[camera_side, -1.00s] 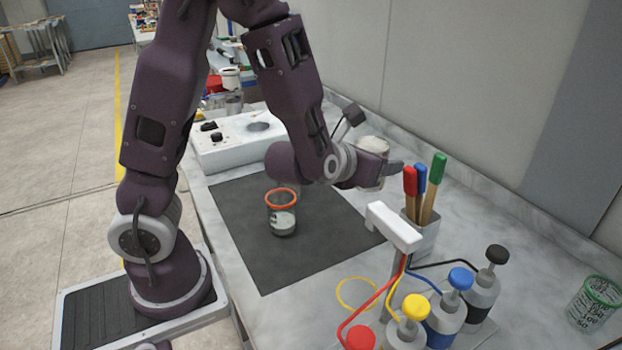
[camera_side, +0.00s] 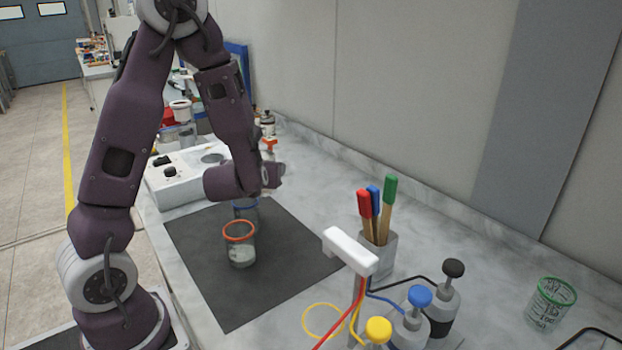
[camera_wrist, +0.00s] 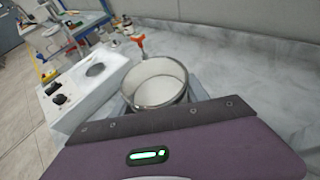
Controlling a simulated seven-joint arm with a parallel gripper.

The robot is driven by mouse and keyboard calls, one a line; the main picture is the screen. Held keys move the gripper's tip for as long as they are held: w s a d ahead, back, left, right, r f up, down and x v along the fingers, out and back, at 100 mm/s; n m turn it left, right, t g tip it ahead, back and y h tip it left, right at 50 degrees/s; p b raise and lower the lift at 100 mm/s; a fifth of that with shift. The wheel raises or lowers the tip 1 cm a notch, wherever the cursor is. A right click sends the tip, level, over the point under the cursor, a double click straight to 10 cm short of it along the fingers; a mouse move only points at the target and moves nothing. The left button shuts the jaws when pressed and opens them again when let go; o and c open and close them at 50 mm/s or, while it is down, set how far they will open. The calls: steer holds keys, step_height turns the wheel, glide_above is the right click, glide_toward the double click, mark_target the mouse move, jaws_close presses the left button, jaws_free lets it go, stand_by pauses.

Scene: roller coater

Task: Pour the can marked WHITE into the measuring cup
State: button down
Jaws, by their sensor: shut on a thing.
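My gripper (camera_side: 272,178) is above the far part of the dark mat. In the wrist view, a round metal-rimmed can (camera_wrist: 158,86) with white contents is at the gripper, which is shut on it. The contents look about level; no marking is readable. The can is hidden behind the wrist in the side view. A clear cup with an orange rim (camera_side: 239,250) stands on the mat with pale contents. A blue-rimmed cup (camera_side: 246,211) is partly hidden behind it, below my wrist. A green-rimmed clear cup with scale marks (camera_side: 550,308) stands at the right.
A white instrument (camera_side: 178,186) with black knobs stands at the back left, also in the wrist view (camera_wrist: 85,88). A holder (camera_side: 376,252) with coloured-handled tools, a white stand head (camera_side: 350,250) and several pump bottles (camera_side: 443,305) occupy the front right. The mat's near part (camera_side: 235,300) is bare.

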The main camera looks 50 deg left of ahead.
steer(key=s+a+f+m+g+y, duration=0.1)
steer(key=s+a+f+g+y, duration=0.3)
steer(key=s+a, duration=0.4)
steer(key=shift+a+f+g+y, duration=0.3)
steer(key=shift+a+f+g, duration=0.05)
steer(key=shift+a+g, duration=0.4)
steer(key=shift+s+m+g, duration=0.15)
steer(key=shift+m+g, duration=0.2)
steer(key=shift+m, duration=0.15)
stand_by(0.4)
steer(key=shift+r+m, duration=0.15)
steer(key=shift+m, duration=0.15)
steer(key=shift+r+m+g+y, duration=0.3)
steer(key=shift+m+y, duration=0.1)
steer(key=shift+y, duration=0.1)
stand_by(0.9)
